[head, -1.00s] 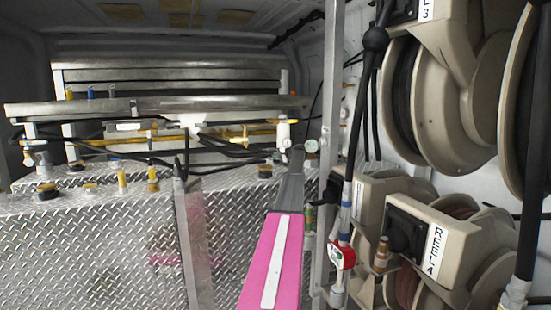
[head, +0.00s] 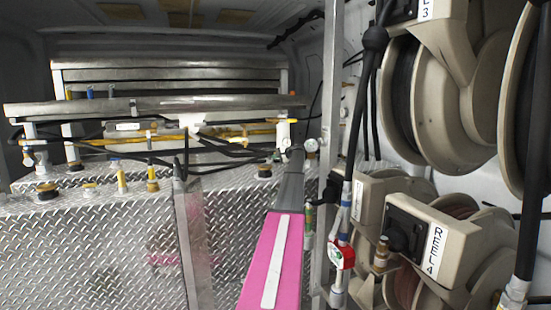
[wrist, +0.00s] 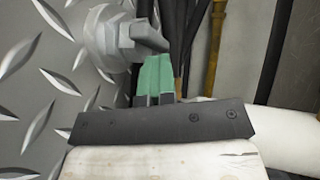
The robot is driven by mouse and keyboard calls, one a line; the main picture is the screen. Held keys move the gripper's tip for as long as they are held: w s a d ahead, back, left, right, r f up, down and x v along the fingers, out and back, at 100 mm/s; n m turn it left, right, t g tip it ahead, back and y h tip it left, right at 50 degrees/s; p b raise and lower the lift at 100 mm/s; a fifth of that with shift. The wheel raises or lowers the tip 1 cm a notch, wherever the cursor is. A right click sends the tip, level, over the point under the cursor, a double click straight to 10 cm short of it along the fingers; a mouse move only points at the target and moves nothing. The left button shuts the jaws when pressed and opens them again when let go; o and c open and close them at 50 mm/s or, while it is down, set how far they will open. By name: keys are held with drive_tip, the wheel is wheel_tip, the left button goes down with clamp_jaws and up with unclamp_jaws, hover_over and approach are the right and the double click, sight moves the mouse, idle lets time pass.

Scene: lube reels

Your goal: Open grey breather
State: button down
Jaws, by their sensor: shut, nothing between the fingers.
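The grey breather is most likely the grey fitting (wrist: 112,38) in the wrist view, with a hex-like body and a short dark grey lever-like part pointing right. It stands beside diamond plate. My gripper (wrist: 154,72) has green fingertips, closed together and empty, just below that part. They overlap in the picture; I cannot tell whether they touch. In the head view my pink and grey arm reaches forward over the plate, and my gripper at its far end is too small and hidden to make out. I cannot surely pick out the breather there.
Diamond-plate tanks (head: 100,245) carry several caps and yellow fittings. A metal post (head: 331,120) stands close right of my arm. Hose reels (head: 440,90) and a red-and-white valve (head: 342,256) lie farther right. Dark hoses and a yellow-brown one (wrist: 215,45) run behind the fingers.

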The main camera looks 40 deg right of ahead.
drive_tip(key=v, duration=0.9)
drive_tip(key=shift+s+r, duration=0.15)
drive_tip(key=shift+s+d+r, duration=0.1)
drive_tip(key=shift+s+d, duration=0.15)
drive_tip(key=shift+s, duration=0.1)
drive_tip(key=shift+d, duration=0.1)
